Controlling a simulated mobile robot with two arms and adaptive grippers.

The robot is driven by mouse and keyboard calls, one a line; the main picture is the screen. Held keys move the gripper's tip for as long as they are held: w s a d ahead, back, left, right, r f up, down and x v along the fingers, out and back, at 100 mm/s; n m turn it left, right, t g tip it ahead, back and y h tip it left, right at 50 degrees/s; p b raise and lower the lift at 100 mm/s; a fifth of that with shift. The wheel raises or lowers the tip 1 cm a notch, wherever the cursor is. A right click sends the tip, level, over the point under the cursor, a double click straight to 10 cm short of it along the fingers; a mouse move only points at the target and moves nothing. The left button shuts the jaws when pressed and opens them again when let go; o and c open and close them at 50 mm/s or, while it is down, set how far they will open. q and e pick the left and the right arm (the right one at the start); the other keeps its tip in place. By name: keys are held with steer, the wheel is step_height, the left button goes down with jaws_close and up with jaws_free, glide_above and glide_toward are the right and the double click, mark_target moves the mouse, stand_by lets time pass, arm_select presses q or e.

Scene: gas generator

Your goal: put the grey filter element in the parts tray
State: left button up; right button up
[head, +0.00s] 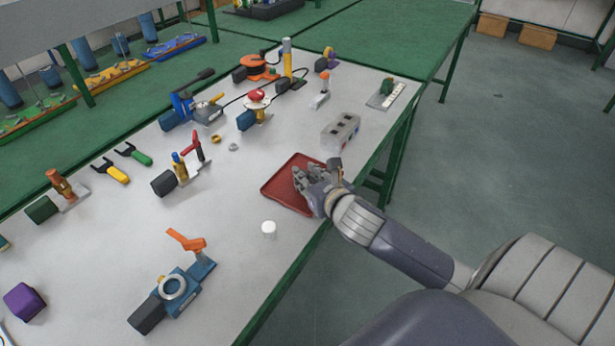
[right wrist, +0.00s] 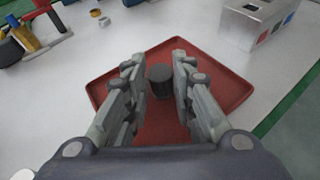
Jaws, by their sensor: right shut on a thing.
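The red parts tray (head: 277,192) lies flat on the white table top near its right edge. My right gripper (head: 308,180) is over the tray. In the right wrist view, the grey filter element (right wrist: 160,82) is a short dark cylinder between the fingers of my right gripper (right wrist: 156,66), which is shut on it. The element appears upright inside the outline of the tray (right wrist: 222,82); I cannot tell whether it touches the tray floor. In the head view the hand hides the element. My left gripper is not in view.
A grey box with dark openings (head: 341,131) stands just beyond the tray. A white cylinder (head: 268,228) stands nearer me. A blue clamp device with an orange lever (head: 175,290) is at the front. Pliers-like tools (head: 112,171) and several fixtures occupy the left and back.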

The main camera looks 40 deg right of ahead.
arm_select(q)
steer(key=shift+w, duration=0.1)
arm_select(e)
steer(key=o, duration=0.8)
steer(key=shift+f, duration=0.1)
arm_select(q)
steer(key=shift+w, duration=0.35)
arm_select(e)
steer(key=p+v, duration=0.1)
steer(key=v, duration=0.9)
steer(key=shift+s+r, duration=0.25)
steer(key=shift+r, duration=0.05)
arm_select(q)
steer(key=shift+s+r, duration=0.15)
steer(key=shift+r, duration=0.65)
arm_select(e)
steer(key=shift+s+a+r, duration=0.15)
steer(key=shift+s+r, duration=0.05)
steer(key=shift+s, duration=0.5)
